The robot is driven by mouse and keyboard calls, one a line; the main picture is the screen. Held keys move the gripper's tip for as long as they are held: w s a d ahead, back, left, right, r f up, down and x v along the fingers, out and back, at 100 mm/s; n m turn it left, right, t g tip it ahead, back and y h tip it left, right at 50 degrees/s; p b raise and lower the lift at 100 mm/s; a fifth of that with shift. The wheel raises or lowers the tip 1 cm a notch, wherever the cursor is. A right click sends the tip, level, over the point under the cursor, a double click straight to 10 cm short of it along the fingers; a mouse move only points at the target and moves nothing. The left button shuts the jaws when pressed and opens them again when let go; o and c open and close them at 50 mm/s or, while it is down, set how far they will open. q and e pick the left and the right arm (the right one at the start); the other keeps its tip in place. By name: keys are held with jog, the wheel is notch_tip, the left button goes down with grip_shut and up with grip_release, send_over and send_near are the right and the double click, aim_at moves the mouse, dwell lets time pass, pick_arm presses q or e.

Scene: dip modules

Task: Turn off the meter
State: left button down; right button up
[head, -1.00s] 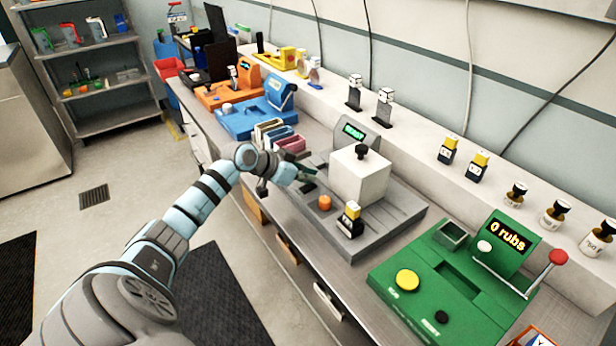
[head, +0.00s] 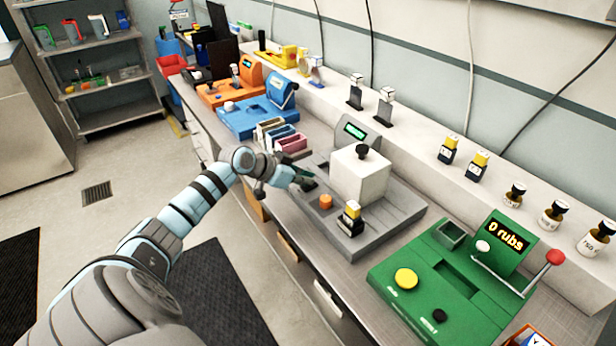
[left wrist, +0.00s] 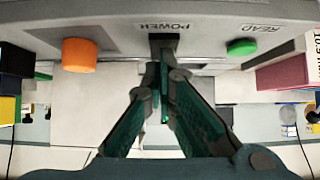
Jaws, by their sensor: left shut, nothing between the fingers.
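The grey meter (head: 375,228) stands on the bench with a white block-shaped housing (head: 359,174) with a black knob on top, and a small lit green display (head: 355,130) behind it. My left gripper (head: 308,183) is shut and empty at the meter's left front. In the left wrist view, the shut fingertips (left wrist: 165,72) are just by a dark switch (left wrist: 163,42) under the word POWER. Whether they touch it, I cannot tell. A green button (left wrist: 241,47) by READ and an orange knob (left wrist: 79,54) flank the switch. My right gripper is out of view.
A green machine (head: 455,280) stands to the right, blue (head: 256,118) and orange (head: 230,88) ones to the left. Bottles line the back ledge.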

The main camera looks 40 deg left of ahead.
aim_at(305, 189)
pick_arm(q)
jog(key=shift+r+p, duration=0.3)
jog(key=shift+p, duration=0.15)
notch_tip(305, 189, up, 3)
jog(key=p, duration=0.3)
jog(key=shift+s+a+r, duration=0.1)
jog(key=p+v, duration=0.4)
jog(key=v, duration=0.6)
jog(key=shift+s, duration=0.2)
